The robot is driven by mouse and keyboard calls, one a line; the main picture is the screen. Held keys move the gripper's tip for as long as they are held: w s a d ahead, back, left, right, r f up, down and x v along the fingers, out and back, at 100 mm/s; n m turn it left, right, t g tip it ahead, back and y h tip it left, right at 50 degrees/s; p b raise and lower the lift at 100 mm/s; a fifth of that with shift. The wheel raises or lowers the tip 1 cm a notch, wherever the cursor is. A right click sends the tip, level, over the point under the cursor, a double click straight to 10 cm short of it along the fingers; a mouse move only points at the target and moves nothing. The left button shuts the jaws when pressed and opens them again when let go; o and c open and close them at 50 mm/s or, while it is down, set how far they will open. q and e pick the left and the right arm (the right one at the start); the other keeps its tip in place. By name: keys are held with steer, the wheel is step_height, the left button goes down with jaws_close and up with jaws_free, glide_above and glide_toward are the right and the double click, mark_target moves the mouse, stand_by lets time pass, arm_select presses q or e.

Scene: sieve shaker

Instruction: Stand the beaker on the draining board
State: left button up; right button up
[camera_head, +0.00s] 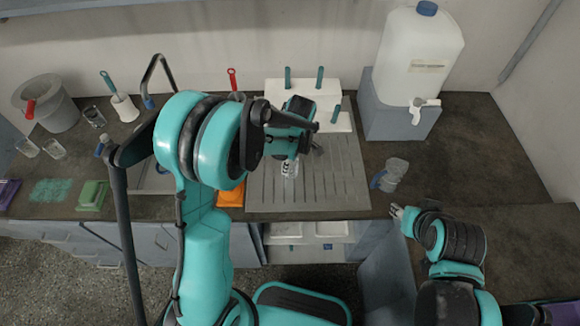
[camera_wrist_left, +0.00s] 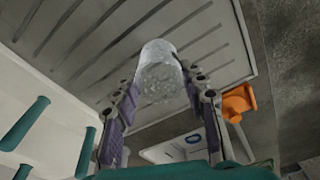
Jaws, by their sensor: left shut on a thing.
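My left gripper (camera_head: 290,155) is over the grey ridged draining board (camera_head: 335,185). It is shut on a clear glass beaker (camera_head: 289,170). In the left wrist view the beaker (camera_wrist_left: 160,72) sits between the two fingers, with the ridged board (camera_wrist_left: 85,30) behind it. I cannot tell whether the beaker's base touches the board. My left arm hides part of the board's left side in the head view. My right gripper (camera_head: 396,211) is at the counter's front edge, right of the board; its jaws are too small to read.
A white rack with teal pegs (camera_head: 303,95) stands behind the board. A water container (camera_head: 420,55) on a grey block is at the back right. The board's right half is clear.

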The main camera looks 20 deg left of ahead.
arm_select(q)
step_height(320, 180, down, 2)
steer(key=shift+f, duration=0.1)
steer(key=shift+f+b, duration=0.2)
steer(key=shift+b, duration=0.2)
steer(key=o, duration=1.3)
steer(key=shift+r, duration=0.1)
